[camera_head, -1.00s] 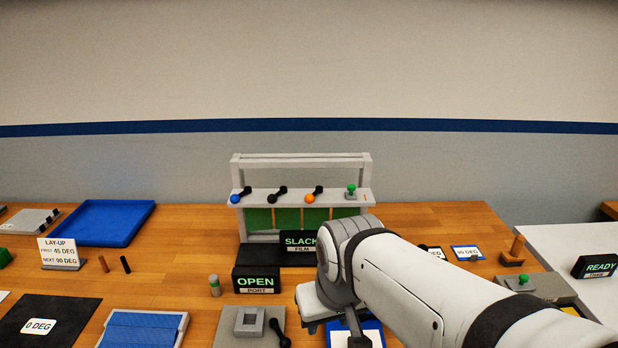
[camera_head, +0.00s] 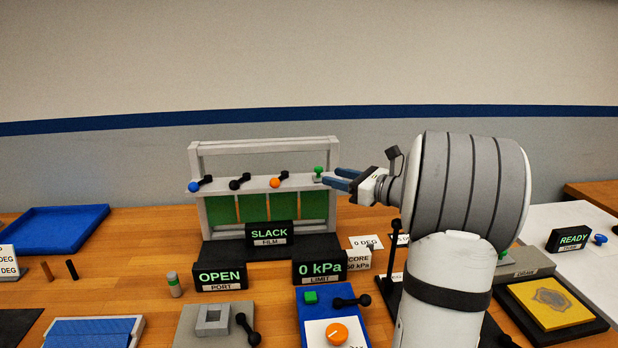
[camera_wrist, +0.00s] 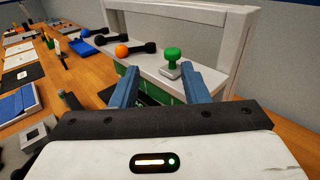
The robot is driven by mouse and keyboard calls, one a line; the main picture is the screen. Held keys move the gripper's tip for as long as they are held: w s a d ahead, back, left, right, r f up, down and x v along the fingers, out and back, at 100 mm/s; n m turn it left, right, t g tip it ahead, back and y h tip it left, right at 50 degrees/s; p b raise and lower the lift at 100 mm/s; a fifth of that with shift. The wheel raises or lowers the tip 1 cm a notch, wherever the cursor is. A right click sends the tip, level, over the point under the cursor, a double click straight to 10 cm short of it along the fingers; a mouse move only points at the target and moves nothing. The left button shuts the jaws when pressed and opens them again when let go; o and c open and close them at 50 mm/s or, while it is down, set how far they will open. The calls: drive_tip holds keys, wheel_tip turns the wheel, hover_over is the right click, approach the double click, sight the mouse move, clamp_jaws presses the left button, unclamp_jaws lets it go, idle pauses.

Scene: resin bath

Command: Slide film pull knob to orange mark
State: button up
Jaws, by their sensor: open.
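Green film panels (camera_head: 253,208) with thin orange-brown dividers hang below the shelf. I cannot pick out a separate orange mark. The film sign (camera_head: 270,233) reads SLACK.
Black levers with a blue ball (camera_head: 194,187), a dark ball and an orange ball (camera_head: 275,182) line the shelf left of the knob. The rack's upright (camera_head: 333,155) stands behind the fingers. OPEN (camera_head: 220,276) and 0 kPa (camera_head: 319,268) signs stand in front.

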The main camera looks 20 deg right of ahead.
sight(318, 167)
drive_tip(key=shift+m+t, duration=0.4)
drive_tip(key=x, duration=0.2)
drive_tip(key=d+x, duration=0.1)
drive_tip(key=x, duration=0.4)
drive_tip(key=shift+w+d+p, duration=0.1)
drive_tip(key=shift+w+p, duration=0.25)
drive_tip(key=shift+w, duration=0.2)
drive_tip(key=shift+c, duration=0.2)
clamp_jaws()
